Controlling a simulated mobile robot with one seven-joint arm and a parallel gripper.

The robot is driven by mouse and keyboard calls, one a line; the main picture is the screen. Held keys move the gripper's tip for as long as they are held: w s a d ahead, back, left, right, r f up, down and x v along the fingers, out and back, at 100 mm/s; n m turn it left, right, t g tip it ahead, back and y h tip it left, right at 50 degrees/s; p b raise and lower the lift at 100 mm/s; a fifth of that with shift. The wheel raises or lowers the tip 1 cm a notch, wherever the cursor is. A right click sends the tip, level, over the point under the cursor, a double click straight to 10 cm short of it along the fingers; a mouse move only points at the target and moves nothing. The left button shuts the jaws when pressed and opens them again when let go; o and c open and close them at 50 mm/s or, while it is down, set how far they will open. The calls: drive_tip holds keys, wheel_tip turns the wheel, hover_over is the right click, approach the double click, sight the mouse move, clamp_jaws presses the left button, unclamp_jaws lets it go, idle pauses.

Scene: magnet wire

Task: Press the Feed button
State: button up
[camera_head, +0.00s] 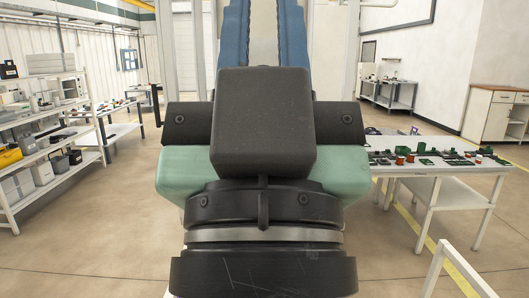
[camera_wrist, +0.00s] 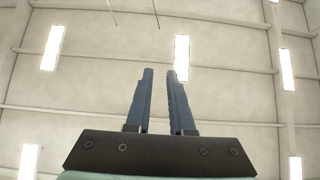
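My gripper (camera_wrist: 160,75) points up at the ceiling in the wrist view. Its two blue fingers stand apart with nothing between them. In the head view my gripper (camera_head: 263,20) fills the middle, seen from behind, with its blue fingers also apart. The Feed button cannot be made out in either view. My own wrist and gripper body hide the centre of the head view.
A white table (camera_head: 455,164) with several small green, copper-coloured and dark parts stands at the right. A white shelf rack (camera_head: 52,163) with boxes stands at the left. A white cabinet (camera_head: 490,115) is at the far right. Open floor (camera_head: 110,250) lies at the lower left.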

clamp_jaws()
idle(1.1)
